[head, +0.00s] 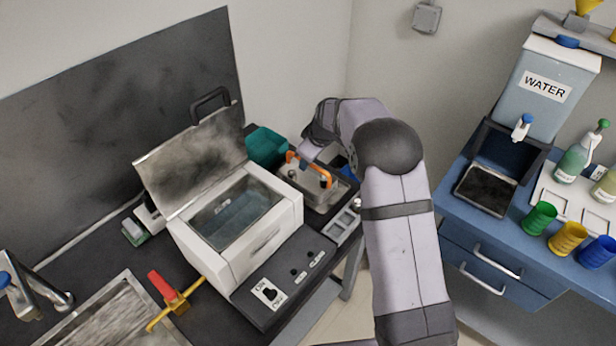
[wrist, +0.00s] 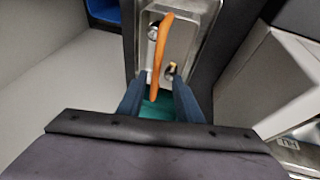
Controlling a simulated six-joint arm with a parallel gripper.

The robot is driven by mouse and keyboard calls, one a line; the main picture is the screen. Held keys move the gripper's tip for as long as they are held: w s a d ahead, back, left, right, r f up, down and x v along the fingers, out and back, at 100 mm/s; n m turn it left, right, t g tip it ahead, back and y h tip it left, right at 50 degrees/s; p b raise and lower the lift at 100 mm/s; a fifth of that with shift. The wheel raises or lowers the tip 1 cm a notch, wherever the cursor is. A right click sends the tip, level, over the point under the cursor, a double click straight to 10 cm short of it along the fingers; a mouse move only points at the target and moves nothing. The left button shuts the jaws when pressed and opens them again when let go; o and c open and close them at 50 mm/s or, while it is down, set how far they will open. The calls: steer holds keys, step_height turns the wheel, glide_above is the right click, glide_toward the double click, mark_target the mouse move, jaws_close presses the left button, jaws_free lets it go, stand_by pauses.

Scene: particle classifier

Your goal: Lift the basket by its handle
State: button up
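The basket is a grey metal container (head: 322,195) with an orange handle (head: 322,177), standing on the dark bench right of the white machine. In the wrist view the orange handle (wrist: 158,55) runs lengthwise above a metal surface (wrist: 187,25). My gripper (head: 306,158) is at the handle's far end. In the wrist view its two dark blue fingers (wrist: 157,80) are apart, with the handle's near end showing in the gap between them. I cannot tell whether either finger touches the handle. Part of the basket is hidden by my arm.
The white machine (head: 275,238) stands left of the basket with its metal lid (head: 190,160) raised. A teal bin (head: 265,146) is behind the basket, close to my gripper. A small tray (head: 342,228) lies in front. A blue cabinet (head: 480,240) stands at the right.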

steer(key=shift+w+f, duration=0.1)
steer(key=shift+f, duration=0.1)
steer(key=shift+w+f+p, duration=0.85)
steer(key=shift+f+p, duration=0.25)
steer(key=shift+p, duration=0.1)
steer(key=shift+p+x, duration=0.3)
steer(key=shift+x, duration=0.85)
steer(key=shift+f+b, duration=0.25)
steer(key=shift+b, duration=0.2)
jaws_close()
